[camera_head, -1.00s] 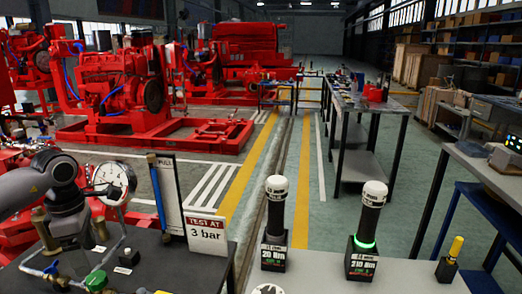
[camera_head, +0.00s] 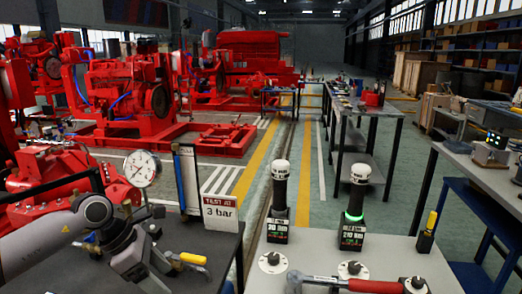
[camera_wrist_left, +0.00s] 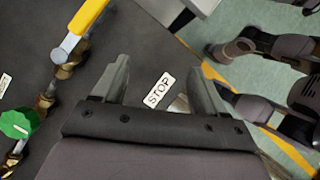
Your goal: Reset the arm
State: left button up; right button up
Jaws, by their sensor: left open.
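My left arm (camera_head: 60,238) enters the head view from the lower left, its wrist low over the dark bench (camera_head: 205,240). In the left wrist view my left gripper (camera_wrist_left: 160,88) has its two grey fingers apart with nothing between them. Beyond the fingers a white STOP label (camera_wrist_left: 159,89) lies on the dark bench top. A brass valve with a yellow lever (camera_wrist_left: 82,22) is left of the fingers, and it also shows beside my wrist in the head view (camera_head: 192,258). A green valve knob (camera_wrist_left: 18,122) is further left. My right gripper is not seen.
A pressure gauge (camera_head: 142,168) and a 3 bar sign (camera_head: 220,212) stand at the dark bench. Two black posts with white caps, left (camera_head: 280,195) and right (camera_head: 355,200), stand on the pale bench, with a red-handled tool (camera_head: 372,286) at its front. A yellow-striped floor lane lies beyond.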

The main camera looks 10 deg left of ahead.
pick_arm(q)
jog(key=s+d+r+n+t+h, duration=0.25)
jog(key=d+r+n+h, duration=0.3)
jog(key=d, duration=0.35)
jog(key=s+d+r+n+t+h, duration=0.1)
jog(key=d+r+n+t+h, duration=0.4)
jog(key=d, duration=0.5)
jog(key=w+a+f+n+t+y, duration=0.2)
jog(key=a+n+t+y, duration=0.7)
jog(key=n, duration=1)
jog(key=s+a+f+n+g+y, duration=0.3)
jog(key=s+a+f+n+y, duration=0.15)
jog(key=f+n+y, duration=0.4)
jog(key=s+a+f+n+g+h, duration=0.1)
jog(key=s+a+f+n+g, duration=0.1)
jog(key=s+f+n+g, duration=0.65)
jog(key=s+a+f+n+g+h, duration=0.1)
jog(key=s+f+g, duration=0.3)
jog(key=s, duration=0.9)
jog(key=w+d+f+t+h+p, duration=0.1)
jog(key=w+d+f+t+p, duration=0.1)
jog(key=w+f+t, duration=0.4)
jog(key=shift+w+d+m+t+h+p, duration=0.25)
jog(key=shift+d+m+t+h+p, duration=0.1)
jog(key=shift+t+p, duration=0.55)
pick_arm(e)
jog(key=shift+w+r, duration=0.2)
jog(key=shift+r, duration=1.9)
